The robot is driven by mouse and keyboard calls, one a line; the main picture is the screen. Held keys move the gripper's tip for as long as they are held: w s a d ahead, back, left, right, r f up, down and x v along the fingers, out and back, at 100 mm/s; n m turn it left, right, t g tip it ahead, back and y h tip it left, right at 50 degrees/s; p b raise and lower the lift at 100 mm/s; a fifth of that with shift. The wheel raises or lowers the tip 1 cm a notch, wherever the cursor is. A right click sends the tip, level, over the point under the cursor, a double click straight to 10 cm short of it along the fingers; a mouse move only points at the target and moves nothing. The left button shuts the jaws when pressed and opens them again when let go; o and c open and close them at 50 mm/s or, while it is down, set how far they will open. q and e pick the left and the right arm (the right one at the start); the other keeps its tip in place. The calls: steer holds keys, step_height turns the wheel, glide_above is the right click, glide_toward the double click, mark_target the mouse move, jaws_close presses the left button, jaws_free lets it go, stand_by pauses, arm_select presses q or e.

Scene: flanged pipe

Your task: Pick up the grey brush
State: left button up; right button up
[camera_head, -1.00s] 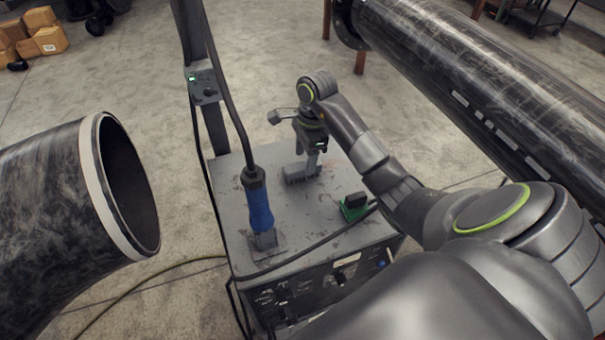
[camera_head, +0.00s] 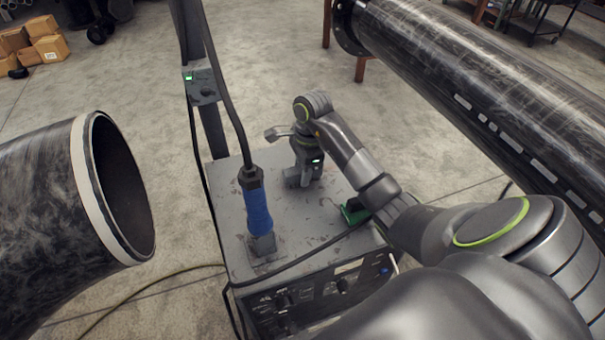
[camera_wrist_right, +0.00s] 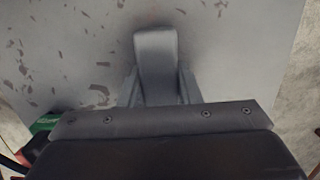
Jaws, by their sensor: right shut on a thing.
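The grey brush (camera_head: 291,180) is at the back part of the welding machine's grey top, mostly hidden by my right gripper in the head view. In the right wrist view the brush (camera_wrist_right: 156,60) is a smooth grey piece pointing away between the two fingers. My right gripper (camera_head: 304,176) points down over the brush, and in the wrist view its fingers (camera_wrist_right: 158,88) are shut on it from both sides. Whether the brush still touches the top, I cannot tell. My left gripper is not in view.
A blue-handled tool (camera_head: 257,212) with a cable stands on the machine top (camera_head: 303,225). A green object (camera_head: 353,213) sits near its right edge, close under my right arm. A large black pipe (camera_head: 490,85) lies at right; an open pipe end (camera_head: 88,190) is at left.

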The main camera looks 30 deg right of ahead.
steer(key=shift+c, duration=0.5)
steer(key=shift+r, duration=0.15)
steer(key=shift+r, duration=0.25)
step_height(320, 180, up, 9)
steer(key=p, duration=0.8)
steer(key=shift+r+p, duration=0.1)
steer(key=shift+p, duration=0.2)
